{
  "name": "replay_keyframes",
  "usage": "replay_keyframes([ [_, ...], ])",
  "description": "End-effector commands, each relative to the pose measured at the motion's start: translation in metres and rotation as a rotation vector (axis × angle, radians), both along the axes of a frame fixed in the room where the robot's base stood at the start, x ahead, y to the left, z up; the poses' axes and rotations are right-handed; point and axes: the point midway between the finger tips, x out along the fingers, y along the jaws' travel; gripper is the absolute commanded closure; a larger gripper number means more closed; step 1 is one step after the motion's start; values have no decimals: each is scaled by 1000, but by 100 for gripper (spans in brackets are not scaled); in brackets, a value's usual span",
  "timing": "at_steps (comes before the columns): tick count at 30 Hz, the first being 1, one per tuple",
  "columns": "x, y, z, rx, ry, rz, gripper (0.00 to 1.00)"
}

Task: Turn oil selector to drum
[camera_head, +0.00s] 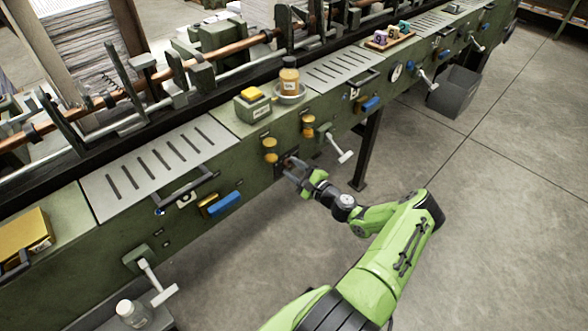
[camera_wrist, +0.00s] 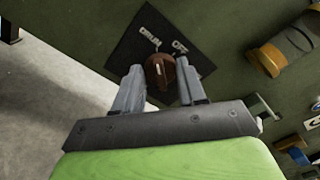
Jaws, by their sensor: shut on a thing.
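The oil selector is a round brown knob (camera_wrist: 161,72) on a black plate (camera_wrist: 125,45) on the green machine side. White labels reading DRUM (camera_wrist: 150,37) and OFF (camera_wrist: 180,46) stand just beyond the knob in the wrist view. My gripper (camera_wrist: 163,80) has one finger on each side of the knob and is shut on it. A pale mark shows on the knob, but I cannot tell exactly which label it points to. In the head view, my gripper (camera_head: 293,169) reaches the machine front and partly hides the selector plate.
Yellow knobs (camera_head: 270,150) sit just above the selector, and a grey crank handle (camera_head: 340,148) juts out to its right. A blue-gripped lever (camera_head: 224,203) is to the left. A bottle (camera_head: 289,78) stands on top. Open floor (camera_head: 480,220) lies to the right.

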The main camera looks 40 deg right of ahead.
Motion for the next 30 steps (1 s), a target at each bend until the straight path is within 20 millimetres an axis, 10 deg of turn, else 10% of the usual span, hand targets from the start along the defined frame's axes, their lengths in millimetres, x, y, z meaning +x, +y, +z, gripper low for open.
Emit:
replay_keyframes([
  [6,0,0,-1,-1,2,1,90],
  [7,0,0,-1,-1,2,1,58],
  [12,0,0,0,0,1,1,36],
  [22,-8,-1,0,2,2,0,36],
  [30,-78,-3,2,3,2,-5,36],
])
